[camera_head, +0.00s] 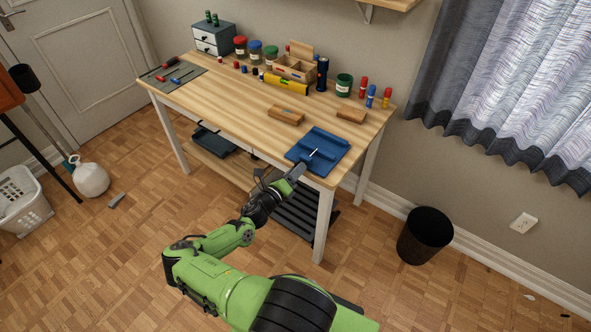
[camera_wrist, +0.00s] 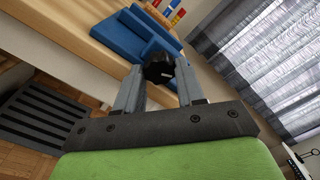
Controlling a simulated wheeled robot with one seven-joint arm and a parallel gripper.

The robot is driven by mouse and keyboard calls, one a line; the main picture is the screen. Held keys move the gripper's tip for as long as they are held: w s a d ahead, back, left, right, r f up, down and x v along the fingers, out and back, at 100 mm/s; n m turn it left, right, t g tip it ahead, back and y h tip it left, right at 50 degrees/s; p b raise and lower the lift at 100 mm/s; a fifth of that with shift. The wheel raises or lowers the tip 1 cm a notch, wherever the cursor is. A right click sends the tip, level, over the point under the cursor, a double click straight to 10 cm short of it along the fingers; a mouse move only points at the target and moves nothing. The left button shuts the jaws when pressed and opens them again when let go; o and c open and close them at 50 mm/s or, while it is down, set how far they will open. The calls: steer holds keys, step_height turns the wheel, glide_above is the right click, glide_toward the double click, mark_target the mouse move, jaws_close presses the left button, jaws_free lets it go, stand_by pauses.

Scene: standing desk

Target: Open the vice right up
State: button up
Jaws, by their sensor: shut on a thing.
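The blue vice (camera_head: 328,138) sits on the front right corner of the wooden desk. In the wrist view its blue body (camera_wrist: 118,38) shows beyond the fingers, with blue blocks standing on it. How far apart its jaws are is hard to tell. A black knob (camera_wrist: 157,68) at the vice's near end is between my fingertips. My gripper (camera_head: 299,169) reaches the vice from the front edge of the desk, and its grey fingers (camera_wrist: 160,84) are shut on the knob. In the head view the knob is hidden by the gripper.
Two wooden blocks (camera_head: 287,115) lie behind the vice. Jars, bottles and a wooden organiser (camera_head: 295,68) line the desk's back. A dark slatted shelf (camera_wrist: 40,118) is below the desk. A black bin (camera_head: 425,236) stands on the floor at right.

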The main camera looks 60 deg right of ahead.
steer(key=n, duration=1)
steer(key=shift+n, duration=0.3)
stand_by(0.4)
steer(key=o, duration=1)
steer(key=shift+o, duration=0.2)
steer(key=shift+a, duration=0.1)
steer(key=w+a+p, duration=0.1)
steer(key=w+a, duration=0.1)
steer(key=a, duration=1.3)
steer(key=shift+w+a+p, duration=0.2)
steer(key=shift+p, duration=0.15)
